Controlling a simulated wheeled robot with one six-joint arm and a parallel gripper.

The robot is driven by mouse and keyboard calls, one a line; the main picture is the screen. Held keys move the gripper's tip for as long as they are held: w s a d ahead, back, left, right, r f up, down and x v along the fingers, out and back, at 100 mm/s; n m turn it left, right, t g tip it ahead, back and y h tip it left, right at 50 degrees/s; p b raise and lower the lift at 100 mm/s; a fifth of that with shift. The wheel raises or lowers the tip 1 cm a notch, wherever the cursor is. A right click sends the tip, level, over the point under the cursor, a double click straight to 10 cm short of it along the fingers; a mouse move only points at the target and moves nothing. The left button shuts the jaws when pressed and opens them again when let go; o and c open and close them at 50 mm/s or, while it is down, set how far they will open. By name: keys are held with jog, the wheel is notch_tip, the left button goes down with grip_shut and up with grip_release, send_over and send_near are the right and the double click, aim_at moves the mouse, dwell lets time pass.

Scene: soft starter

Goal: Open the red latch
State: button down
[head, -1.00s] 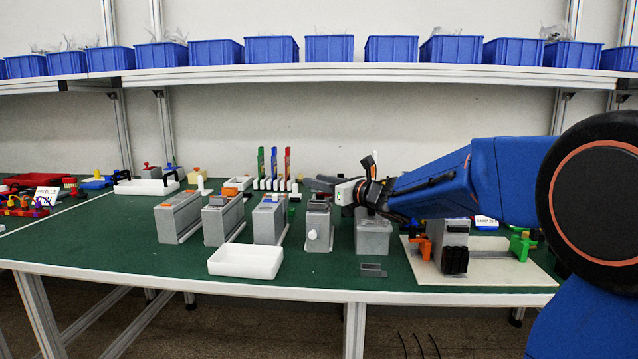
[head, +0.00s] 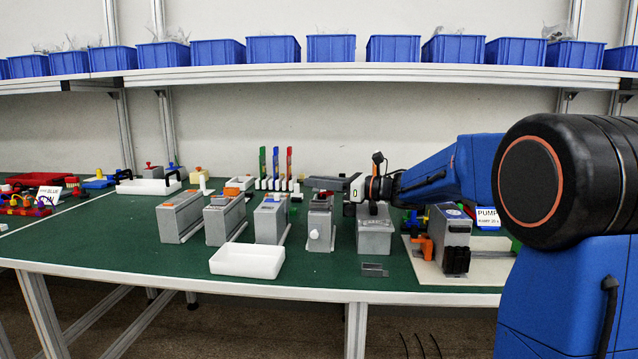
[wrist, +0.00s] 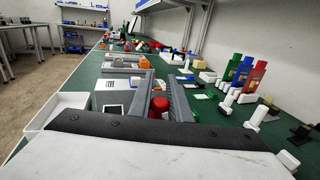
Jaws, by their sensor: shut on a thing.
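My gripper (head: 326,184) points left in the head view, with its grey fingers just above a grey box unit (head: 320,222) that has a white knob on its front. The wrist view shows the two long grey fingers of my gripper (wrist: 161,82) with a red part (wrist: 157,107), which looks like the red latch, between them near the palm. My gripper is shut on it.
More grey box units (head: 269,220) stand in a row to the left, and another (head: 374,230) stands below the wrist. A white tray (head: 247,261) lies at the front edge. Green, blue and red upright pieces (head: 275,163) stand behind. Blue bins (head: 331,48) line the shelf above.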

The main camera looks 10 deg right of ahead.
jog(key=shift+s+a+n+g+y, duration=0.15)
jog(key=shift+n+g+y, duration=0.45)
jog(key=shift+g, duration=0.4)
jog(key=shift+w+a+n+g+y, duration=0.15)
jog(key=shift+n+g+y, duration=0.25)
jog(key=shift+n+g, duration=0.5)
jog(key=shift+s, duration=0.15)
jog(key=c, duration=1.7)
grip_release()
jog(key=shift+r, duration=0.1)
notch_tip(320, 180, up, 10)
jog(key=shift+f, duration=0.1)
